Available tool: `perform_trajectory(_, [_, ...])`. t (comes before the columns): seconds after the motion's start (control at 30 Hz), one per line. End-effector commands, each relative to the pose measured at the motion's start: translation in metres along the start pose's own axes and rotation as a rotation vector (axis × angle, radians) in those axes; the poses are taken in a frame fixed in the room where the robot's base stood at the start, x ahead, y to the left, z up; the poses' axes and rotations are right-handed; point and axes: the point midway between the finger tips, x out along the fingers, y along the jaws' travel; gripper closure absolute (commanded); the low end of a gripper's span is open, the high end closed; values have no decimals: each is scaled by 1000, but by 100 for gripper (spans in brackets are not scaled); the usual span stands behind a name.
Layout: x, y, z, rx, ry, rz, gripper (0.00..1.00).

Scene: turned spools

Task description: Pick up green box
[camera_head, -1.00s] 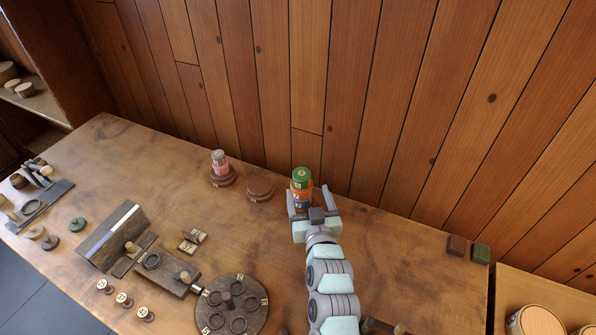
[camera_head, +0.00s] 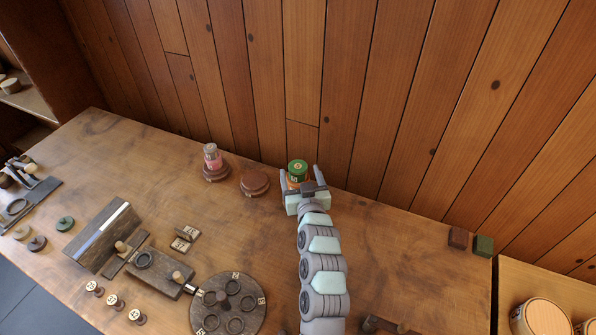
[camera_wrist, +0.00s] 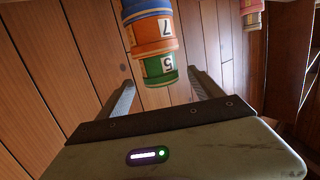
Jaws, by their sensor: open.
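A green drum-shaped box (camera_head: 298,169), numbered 5, tops a stack at the back of the bench. In the wrist view, which shows the stack upside down, the green box (camera_wrist: 160,70) adjoins an orange one (camera_wrist: 154,36) numbered 7, with a blue one (camera_wrist: 146,8) beyond. My gripper (camera_head: 300,177) is open at about the green box's height. In the head view its fingers stand to either side of the green box; whether they touch it cannot be told. My gripper hides most of the lower stack in the head view.
A brown round stand (camera_head: 254,184) is left of the stack. Farther left, another stand holds a pink and grey stack (camera_head: 212,157). The wooden wall is close behind. Dark red (camera_head: 458,238) and green (camera_head: 483,245) blocks lie at the right edge.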

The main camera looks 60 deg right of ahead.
Motion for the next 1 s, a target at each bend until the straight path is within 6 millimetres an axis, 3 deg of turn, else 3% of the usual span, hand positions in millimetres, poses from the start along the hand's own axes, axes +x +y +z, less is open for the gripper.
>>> perform_trajectory(0.2, [28, -1, 0, 1, 4, 1, 24])
perform_trajectory(0.5, [33, -2, 3, 1, 1, 1, 24])
perform_trajectory(1.0, [33, -2, 2, 1, 1, 0, 65])
